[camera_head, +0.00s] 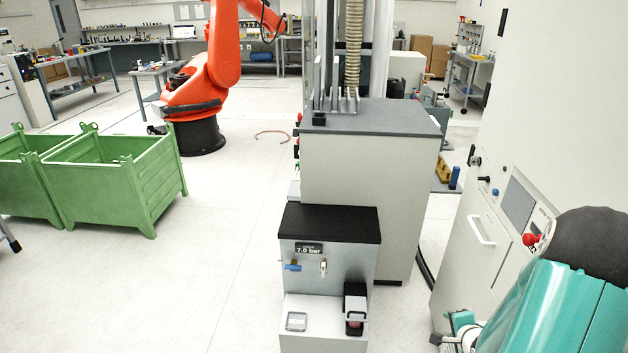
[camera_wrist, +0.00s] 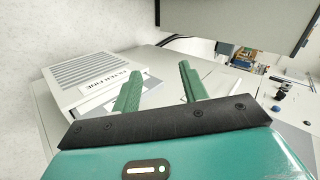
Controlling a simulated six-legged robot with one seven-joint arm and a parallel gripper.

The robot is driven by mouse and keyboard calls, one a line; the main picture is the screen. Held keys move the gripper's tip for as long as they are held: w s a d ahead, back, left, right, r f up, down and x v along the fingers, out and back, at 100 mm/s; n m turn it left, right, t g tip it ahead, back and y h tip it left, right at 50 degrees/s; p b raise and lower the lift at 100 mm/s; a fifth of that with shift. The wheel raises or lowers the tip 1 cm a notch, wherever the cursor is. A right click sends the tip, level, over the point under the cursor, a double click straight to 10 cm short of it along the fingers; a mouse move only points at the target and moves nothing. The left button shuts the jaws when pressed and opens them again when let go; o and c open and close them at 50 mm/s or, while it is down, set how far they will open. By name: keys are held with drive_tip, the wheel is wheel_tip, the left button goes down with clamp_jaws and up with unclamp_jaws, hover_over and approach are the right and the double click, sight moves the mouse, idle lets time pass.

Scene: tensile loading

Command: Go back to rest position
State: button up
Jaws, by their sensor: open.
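My gripper (camera_wrist: 158,88) shows in the wrist view with its two green fingers apart and nothing between them. Beyond the fingers is a light grey surface, with a white vented box (camera_wrist: 92,78) labelled "FILTER FINE" to the left of the fingers. In the head view my teal arm reaches in at the lower right, close to a white cabinet (camera_head: 478,240) with a handle, a screen and a red knob. The gripper's fingers cannot be made out clearly in the head view.
A grey machine (camera_head: 368,185) with a dark top stands in the centre, with a smaller unit (camera_head: 325,258) marked 7.0 bar in front. Green bins (camera_head: 115,185) stand at left, an orange robot arm (camera_head: 208,80) behind. The floor (camera_head: 215,255) between is clear.

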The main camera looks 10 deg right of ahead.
drive_tip(key=w+a+r+n+g+h, duration=0.1)
drive_tip(key=a+r+n, duration=0.4)
drive_tip(key=r, duration=0.5)
drive_tip(key=w+a+r+n+g, duration=0.1)
drive_tip(key=a+r+n, duration=0.3)
drive_tip(key=a+r, duration=0.45)
drive_tip(key=s+a+r+n+g+y, duration=0.1)
drive_tip(key=s+a+r+n, duration=0.3)
drive_tip(key=a, duration=0.5)
drive_tip(key=s+a+r+n+y, duration=0.2)
drive_tip(key=s+a+r+n, duration=0.3)
drive_tip(key=s+a+r, duration=0.4)
drive_tip(key=shift+s+n+g, duration=0.3)
drive_tip(key=shift+s+g, duration=0.1)
drive_tip(key=shift+s, duration=0.8)
drive_tip(key=shift+c, duration=0.7)
drive_tip(key=shift+d, duration=0.1)
drive_tip(key=shift+d, duration=0.15)
